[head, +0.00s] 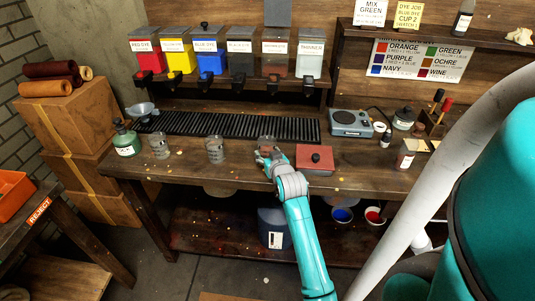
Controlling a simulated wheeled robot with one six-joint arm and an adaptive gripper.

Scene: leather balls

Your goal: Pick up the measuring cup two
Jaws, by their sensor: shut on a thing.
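Three clear measuring cups are along the front of the wooden workbench (130,165). The left cup (160,147) and the middle cup (215,151) stand upright and apart. The right cup (267,142) is at my gripper (269,153), which is shut on it. The fingers and wrist hide its lower part, so I cannot tell whether it still touches the bench. No number can be read on the cups, so I cannot tell which is cup two.
A red box (314,160) sits close right of my gripper. A black ribbed mat (230,127) lies behind the cups, below the dye dispensers (208,58). A green bottle (125,139) stands left; a scale (350,123) and small bottles stand right.

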